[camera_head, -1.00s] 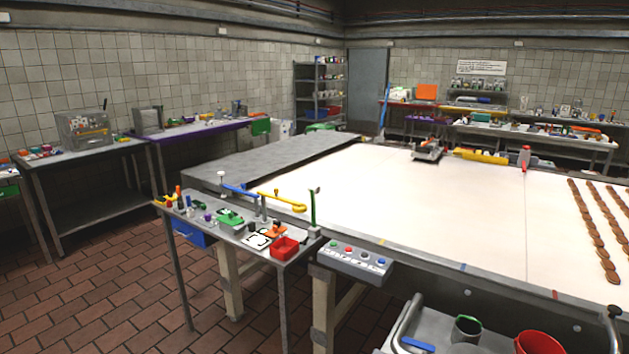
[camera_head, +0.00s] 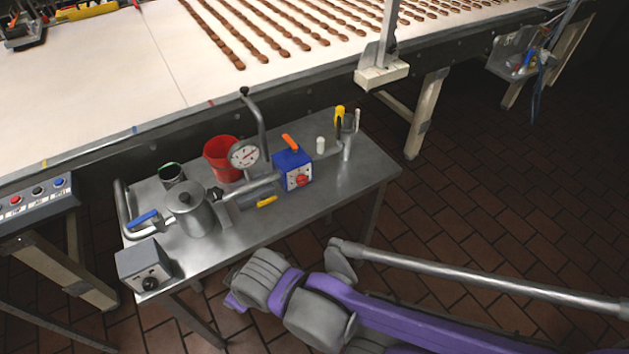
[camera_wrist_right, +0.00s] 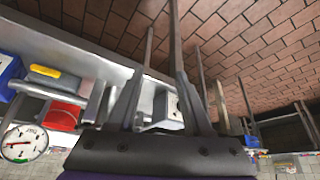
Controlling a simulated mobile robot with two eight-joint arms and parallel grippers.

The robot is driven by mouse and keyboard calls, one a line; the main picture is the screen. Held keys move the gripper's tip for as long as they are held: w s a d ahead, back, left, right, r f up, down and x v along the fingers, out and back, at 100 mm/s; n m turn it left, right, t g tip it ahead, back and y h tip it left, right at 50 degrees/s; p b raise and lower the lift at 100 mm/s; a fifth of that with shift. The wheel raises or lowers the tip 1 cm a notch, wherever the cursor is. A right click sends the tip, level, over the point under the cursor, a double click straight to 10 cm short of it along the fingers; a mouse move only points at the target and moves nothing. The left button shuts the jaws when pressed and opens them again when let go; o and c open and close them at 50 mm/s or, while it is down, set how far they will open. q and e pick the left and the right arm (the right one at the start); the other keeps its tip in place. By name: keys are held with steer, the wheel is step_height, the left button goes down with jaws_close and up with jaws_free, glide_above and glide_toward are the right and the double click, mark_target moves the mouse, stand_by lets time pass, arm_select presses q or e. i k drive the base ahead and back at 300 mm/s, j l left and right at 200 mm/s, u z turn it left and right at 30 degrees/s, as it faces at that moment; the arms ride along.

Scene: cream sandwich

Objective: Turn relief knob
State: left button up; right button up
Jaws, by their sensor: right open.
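A steel cart (camera_head: 330,193) carries a grey box (camera_head: 137,261) with a black knob (camera_head: 149,284) at its front left corner. A blue box (camera_head: 292,162) with a red knob (camera_head: 301,181) stands on the cart's middle. A bent pipe beside the gauge (camera_head: 243,154) has a black top knob (camera_head: 244,92). I cannot tell which is the relief knob. My purple and grey right arm reaches in front of the cart; its fingers are not clear there. In the right wrist view my right gripper (camera_wrist_right: 158,70) is open and empty. My left gripper is out of view.
A steel pot (camera_head: 190,213) with a blue-handled valve (camera_head: 142,218), a red bucket (camera_head: 222,158) and a cup (camera_head: 172,176) crowd the cart's left half. A conveyor (camera_head: 120,80) runs behind. The brick floor (camera_head: 470,200) to the right is clear.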

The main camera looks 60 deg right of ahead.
mark_target(301, 180)
steer(key=l+z, duration=0.1)
steer(key=z, duration=1.85)
